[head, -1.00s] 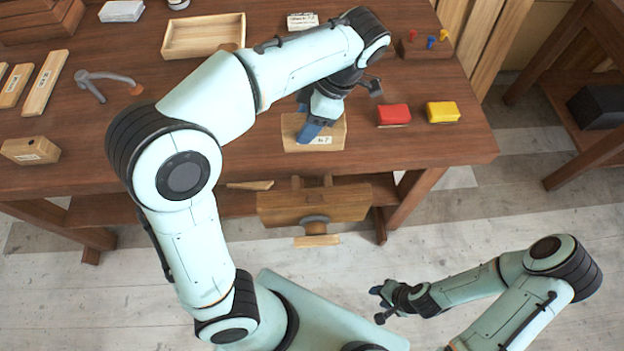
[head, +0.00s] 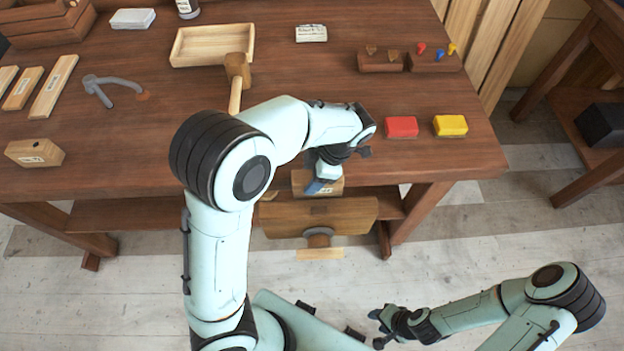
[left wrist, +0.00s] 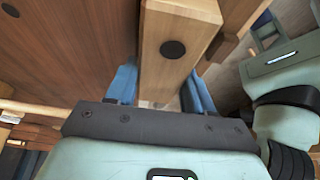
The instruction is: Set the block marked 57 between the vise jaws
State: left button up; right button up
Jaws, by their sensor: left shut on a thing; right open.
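My left gripper (head: 318,186) is shut on a wooden block (head: 330,188), held at the table's front edge, just above and behind the vise (head: 345,213). The number on the block cannot be read now. In the left wrist view, the block (left wrist: 176,80) stands between the blue fingers (left wrist: 155,92), with a dark round spot on its face. My arm and the block hide the gap between the vise jaws, so I cannot tell whether the block is in it. Another labelled wooden block (head: 34,153) lies at the table's left. My right gripper (head: 380,328) is open and empty above the floor.
On the bench (head: 430,165) are a red block (head: 401,127), a yellow block (head: 450,125), a mallet (head: 238,75), a wooden tray (head: 213,45), a grey bent tool (head: 108,85) and peg holders (head: 433,62). Planks lie at the left. The bench's front right is clear.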

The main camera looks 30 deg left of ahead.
pick_arm(q)
jog(key=shift+f, duration=1.15)
jog(key=o, duration=1)
jog(key=shift+f, duration=0.15)
jog(key=o, duration=0.4)
jog(key=shift+s, duration=0.1)
